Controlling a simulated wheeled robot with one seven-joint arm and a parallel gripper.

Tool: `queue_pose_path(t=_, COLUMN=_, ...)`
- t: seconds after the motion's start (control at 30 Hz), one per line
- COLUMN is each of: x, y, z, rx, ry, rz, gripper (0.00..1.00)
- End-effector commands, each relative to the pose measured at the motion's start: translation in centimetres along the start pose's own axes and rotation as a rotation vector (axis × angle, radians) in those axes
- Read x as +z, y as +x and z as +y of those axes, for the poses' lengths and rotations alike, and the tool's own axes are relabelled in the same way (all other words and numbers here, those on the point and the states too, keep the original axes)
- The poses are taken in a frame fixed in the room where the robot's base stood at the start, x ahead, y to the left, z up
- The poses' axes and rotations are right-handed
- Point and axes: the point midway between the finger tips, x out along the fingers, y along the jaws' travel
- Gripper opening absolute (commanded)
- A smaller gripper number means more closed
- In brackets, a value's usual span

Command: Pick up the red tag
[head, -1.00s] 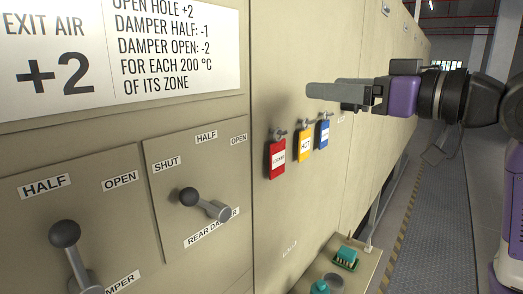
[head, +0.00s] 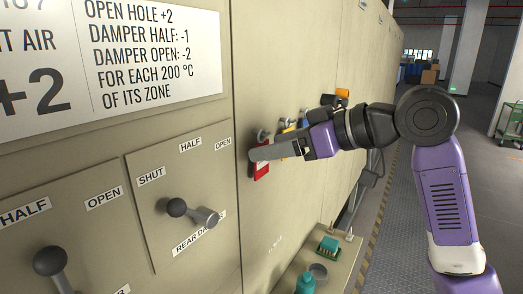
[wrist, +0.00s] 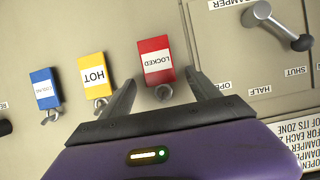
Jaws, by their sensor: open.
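The red tag (head: 262,170), lettered LOCKED, hangs from a hook on the beige furnace wall. In the head view my gripper (head: 258,153) is in front of its upper part and hides some of it.
A yellow HOT tag (wrist: 92,75) and a blue tag (wrist: 45,88) hang beside the red one. A rear damper lever (head: 190,211) sticks out to the left.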

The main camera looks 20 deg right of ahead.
Motion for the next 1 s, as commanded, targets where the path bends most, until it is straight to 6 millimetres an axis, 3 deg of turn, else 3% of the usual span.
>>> queue_pose_path(t=0.13, x=-0.01, y=1.09, z=-0.04, rx=0.0, ry=0.0, rz=0.0, gripper=0.71)
queue_pose_path(t=0.37, x=0.06, y=1.18, z=-0.03, rx=0.001, ry=-0.001, rz=0.001, gripper=0.71)
queue_pose_path(t=0.7, x=0.02, y=1.14, z=-0.02, rx=0.001, ry=-0.001, rz=0.001, gripper=0.06)
queue_pose_path(t=1.0, x=-0.03, y=1.12, z=-0.01, rx=0.001, ry=-0.001, rz=0.002, gripper=0.06)
